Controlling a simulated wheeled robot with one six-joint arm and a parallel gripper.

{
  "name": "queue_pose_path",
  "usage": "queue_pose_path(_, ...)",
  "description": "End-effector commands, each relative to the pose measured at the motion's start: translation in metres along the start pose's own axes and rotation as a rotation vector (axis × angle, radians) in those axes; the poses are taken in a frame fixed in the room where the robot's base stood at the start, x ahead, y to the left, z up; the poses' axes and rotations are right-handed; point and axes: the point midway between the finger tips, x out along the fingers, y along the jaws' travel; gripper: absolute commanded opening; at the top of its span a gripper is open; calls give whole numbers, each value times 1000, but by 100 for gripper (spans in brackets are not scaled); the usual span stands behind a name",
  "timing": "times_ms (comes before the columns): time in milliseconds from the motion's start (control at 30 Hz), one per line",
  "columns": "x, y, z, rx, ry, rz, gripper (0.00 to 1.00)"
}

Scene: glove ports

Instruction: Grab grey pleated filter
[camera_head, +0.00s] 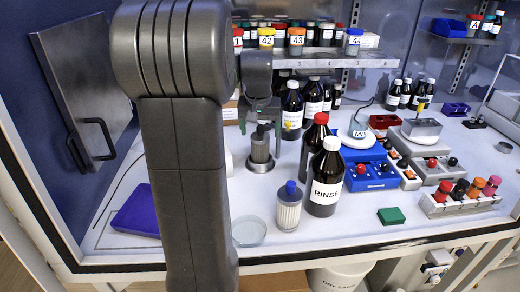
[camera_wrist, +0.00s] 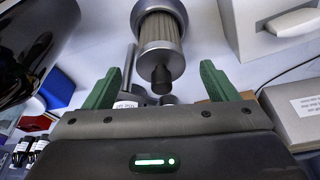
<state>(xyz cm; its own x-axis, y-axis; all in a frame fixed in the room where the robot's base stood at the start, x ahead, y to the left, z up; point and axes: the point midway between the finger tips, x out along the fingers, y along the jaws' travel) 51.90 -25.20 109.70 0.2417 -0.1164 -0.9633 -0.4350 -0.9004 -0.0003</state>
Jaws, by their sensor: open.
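The grey pleated filter (camera_head: 260,149) stands upright on the bench behind the white filter, partly edged by my arm. It has a grey metal cap and a dark top knob. In the wrist view the filter (camera_wrist: 162,28) is at the top centre, its dark knob (camera_wrist: 161,80) in line with the gap between my fingers. My gripper (camera_wrist: 160,85) is open, with green fingers on either side of that gap and nothing held. In the head view my gripper (camera_head: 262,112) is just above the filter, partly hidden by my arm.
A white pleated filter with a blue cap (camera_head: 288,206) stands in front. Dark bottles, one labelled RINSE (camera_head: 326,178), stand close to the right. A clear dish (camera_head: 249,231) lies near the front edge. A shelf of jars (camera_head: 310,57) is behind.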

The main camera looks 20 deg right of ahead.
Motion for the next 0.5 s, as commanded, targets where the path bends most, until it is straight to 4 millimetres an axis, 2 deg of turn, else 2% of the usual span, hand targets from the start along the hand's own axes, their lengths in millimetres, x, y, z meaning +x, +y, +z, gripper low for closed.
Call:
queue_pose_path(167,12,0,0,0,-2,0,80)
queue_pose_path(400,47,0,-2,0,-3,0,80)
queue_pose_path(500,56,0,-2,0,-2,0,80)
